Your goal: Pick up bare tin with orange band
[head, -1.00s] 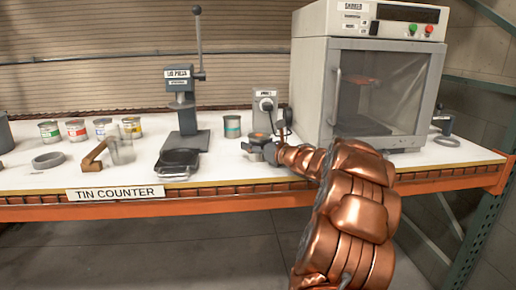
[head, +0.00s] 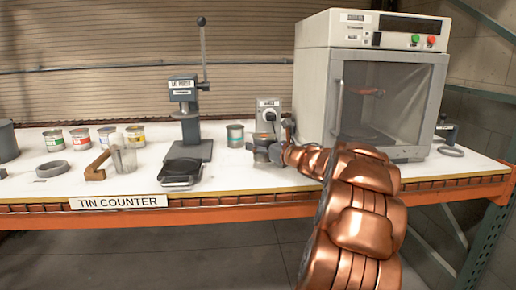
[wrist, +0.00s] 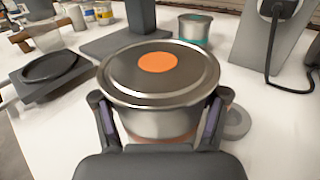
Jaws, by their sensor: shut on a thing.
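The tin with an orange disc on its dark lid (wrist: 125,84) is upright between my gripper's fingers (wrist: 158,130) in the wrist view. Its side is bare metal, with a dull orange tint low down, partly hidden by the gripper. In the head view the tin (head: 262,140) is small and partly covered, at the end of my arm near the grey-cased device. My gripper (head: 272,150) is shut on the tin. I cannot clearly tell the gap between tin and counter.
A teal-banded tin (head: 235,136) stands just behind. The lid press (head: 185,110) and its dark tray (head: 182,172) are left, the white cabinet (head: 312,95) right. Several coloured tins (head: 80,140), a clear cup (head: 124,157) and a grey ring (head: 52,169) stand farther left.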

